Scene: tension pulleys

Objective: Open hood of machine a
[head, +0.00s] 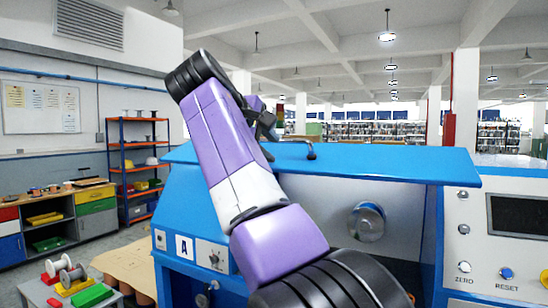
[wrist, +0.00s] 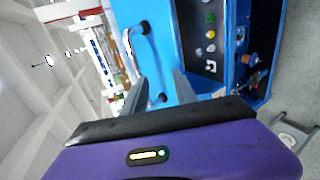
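Machine A, with an "A" label (head: 184,247) on its left front, stands before me. Its blue hood (head: 400,163) looks roughly level across the top, and the machine's inside shows below its front edge. A bar handle (head: 311,151) stands on the hood, partly behind my arm. My gripper (head: 265,125) is over the hood, left of the handle, mostly hidden by my arm. In the wrist view my gripper (wrist: 161,90) is open, its two dark fingers apart. The handle (wrist: 131,48) shows ahead, its lower end between the fingers in the picture; contact cannot be told.
A metal pulley wheel (head: 367,222) sits inside the machine. A control panel with a screen (head: 518,217) is at the right.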

